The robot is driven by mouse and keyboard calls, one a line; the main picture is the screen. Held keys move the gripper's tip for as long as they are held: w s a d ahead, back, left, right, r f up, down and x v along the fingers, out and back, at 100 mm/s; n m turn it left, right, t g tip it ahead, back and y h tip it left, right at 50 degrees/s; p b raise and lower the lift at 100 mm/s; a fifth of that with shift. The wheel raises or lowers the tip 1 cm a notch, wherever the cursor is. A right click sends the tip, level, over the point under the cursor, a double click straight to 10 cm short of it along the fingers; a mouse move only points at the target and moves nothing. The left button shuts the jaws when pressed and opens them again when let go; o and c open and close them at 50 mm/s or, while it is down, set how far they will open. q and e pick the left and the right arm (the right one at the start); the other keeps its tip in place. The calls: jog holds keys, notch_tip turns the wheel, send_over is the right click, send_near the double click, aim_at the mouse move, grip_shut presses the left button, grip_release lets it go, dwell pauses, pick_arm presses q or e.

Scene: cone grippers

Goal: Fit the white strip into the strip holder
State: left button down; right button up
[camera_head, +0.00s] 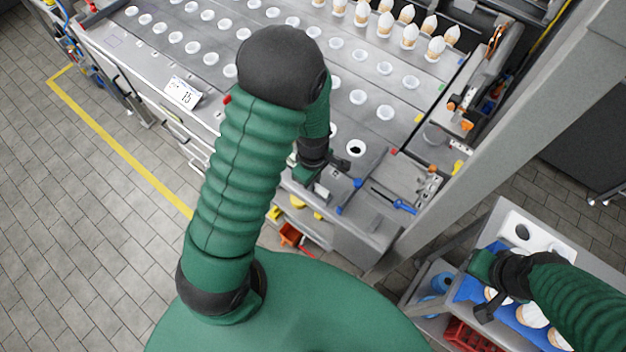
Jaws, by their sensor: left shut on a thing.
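My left gripper (337,164) is over the front edge of the grey machine top (300,60), just below a white ring with a dark hole (355,148). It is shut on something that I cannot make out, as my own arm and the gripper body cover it. I cannot pick out the white strip or the strip holder for certain. A white plate with a dark hole (519,230) lies on the cart at the right, partly covered. My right gripper (482,288) is over that cart, beside white-topped cones (532,315). Its jaw opening is not clear.
Rows of white cups fill the machine top, with cones (408,38) standing at the back right. A blue-handled tool (403,207) lies near the front right corner. A grey post (500,120) stands between machine and cart. The floor at left is clear.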

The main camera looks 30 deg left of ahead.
pick_arm(q)
jog(key=shift+f+b, duration=0.3)
jog(key=shift+f, duration=0.15)
dwell(0.3)
jog(key=c, duration=1.4)
grip_release()
jog(key=shift+r, duration=0.1)
notch_tip(320, 180, up, 17)
jog(key=shift+f+p, duration=0.2)
jog(key=shift+p, duration=0.2)
